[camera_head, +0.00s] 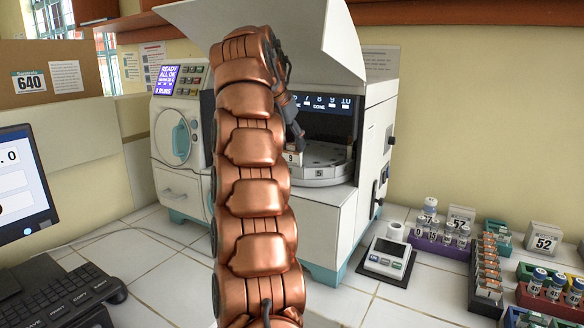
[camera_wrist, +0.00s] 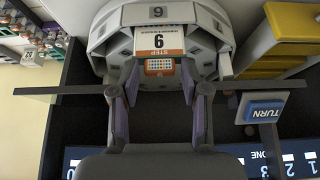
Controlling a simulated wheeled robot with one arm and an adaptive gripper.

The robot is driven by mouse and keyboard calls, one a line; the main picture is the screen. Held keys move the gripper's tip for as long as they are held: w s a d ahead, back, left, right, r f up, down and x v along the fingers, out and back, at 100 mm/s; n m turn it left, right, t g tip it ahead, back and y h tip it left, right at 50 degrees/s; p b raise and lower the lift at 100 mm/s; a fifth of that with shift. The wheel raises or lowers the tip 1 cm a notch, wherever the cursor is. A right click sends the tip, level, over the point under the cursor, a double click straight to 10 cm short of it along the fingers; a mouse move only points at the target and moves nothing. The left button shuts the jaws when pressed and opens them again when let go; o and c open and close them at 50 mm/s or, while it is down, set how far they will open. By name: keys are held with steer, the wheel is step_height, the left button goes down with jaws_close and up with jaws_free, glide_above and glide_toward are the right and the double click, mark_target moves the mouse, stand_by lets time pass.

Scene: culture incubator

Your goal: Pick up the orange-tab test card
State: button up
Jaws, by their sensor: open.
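In the wrist view, a small orange piece with a grid of pale dots (camera_wrist: 159,67) shows between the finger lines; I take it for the orange-tab test card. It sits just under a white and orange step label (camera_wrist: 160,40) on a round pale carousel (camera_wrist: 103,32). My gripper (camera_wrist: 160,96) is open, one finger on each side, with nothing clearly held. I cannot tell whether the fingers touch the card. My arm hides part of the machine.
The carousel stands inside a white machine with a raised lid (camera_head: 300,38). A dark bar (camera_wrist: 60,89) crosses the wrist view, with a blue TURN button (camera_wrist: 265,108) at right. A small scale (camera_head: 388,259) and vial racks (camera_head: 440,243) stand on the counter to the right.

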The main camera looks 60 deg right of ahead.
steer(key=shift+r, duration=0.1)
steer(key=c, duration=0.7)
